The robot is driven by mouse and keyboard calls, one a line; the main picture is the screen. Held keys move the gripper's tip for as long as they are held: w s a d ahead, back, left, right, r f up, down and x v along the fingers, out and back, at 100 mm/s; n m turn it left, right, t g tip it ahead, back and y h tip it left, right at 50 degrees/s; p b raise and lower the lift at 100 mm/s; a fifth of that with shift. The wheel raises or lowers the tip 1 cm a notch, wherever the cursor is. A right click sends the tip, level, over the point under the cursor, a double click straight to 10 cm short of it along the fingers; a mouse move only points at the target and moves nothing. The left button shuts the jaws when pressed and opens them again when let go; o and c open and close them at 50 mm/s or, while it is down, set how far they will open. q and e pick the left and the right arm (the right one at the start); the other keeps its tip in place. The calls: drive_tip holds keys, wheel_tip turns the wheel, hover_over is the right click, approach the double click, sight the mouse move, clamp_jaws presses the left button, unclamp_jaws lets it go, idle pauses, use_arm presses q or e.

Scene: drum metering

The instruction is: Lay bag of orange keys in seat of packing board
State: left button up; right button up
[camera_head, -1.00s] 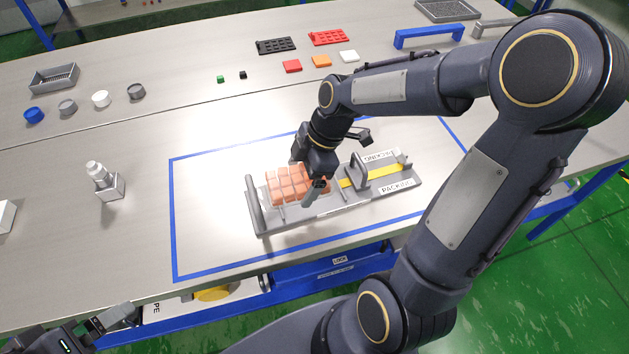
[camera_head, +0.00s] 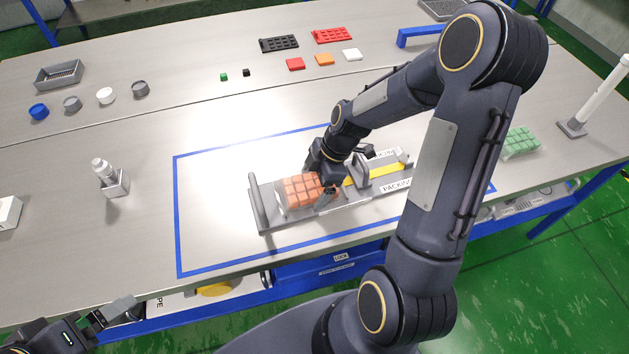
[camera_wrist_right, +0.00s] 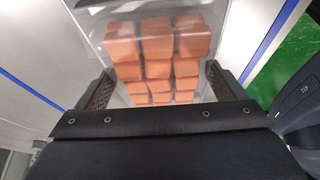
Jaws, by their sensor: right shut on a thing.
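The bag of orange keys (camera_head: 301,190) is a clear bag of orange blocks in rows. It is at the left part of the grey packing board (camera_head: 262,222), over the seat area; whether it touches the bottom cannot be told. My right gripper (camera_head: 326,188) is shut on the bag's right end, and in the right wrist view the bag (camera_wrist_right: 155,55) lies between its two fingers (camera_wrist_right: 158,88). My left gripper (camera_head: 112,317) is at the lower left corner, away from the board; its jaw state is unclear.
The board has a yellow strip (camera_head: 358,175), PACKING labels and an upright grey handle. Blue tape (camera_head: 176,215) frames the area around it. A green-key bag (camera_head: 521,142) lies at the right.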

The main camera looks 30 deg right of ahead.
drive_tip(key=shift+f, duration=0.2)
drive_tip(key=o, duration=0.8)
drive_tip(key=shift+r, duration=0.1)
drive_tip(key=shift+r+p, duration=0.3)
drive_tip(key=v, duration=1.1)
drive_tip(key=s+a+r+m+t, duration=0.2)
drive_tip(key=s+a+r+m, duration=0.1)
drive_tip(key=s+m, duration=0.5)
drive_tip(key=s+a+r+m+t, duration=0.2)
drive_tip(key=s+a+m, duration=0.3)
drive_tip(key=s+m, duration=0.3)
drive_tip(key=shift+a+r+m+t+h+b, duration=0.15)
drive_tip(key=shift+r+m+t+h+b, duration=0.2)
drive_tip(key=shift+r+m, duration=0.35)
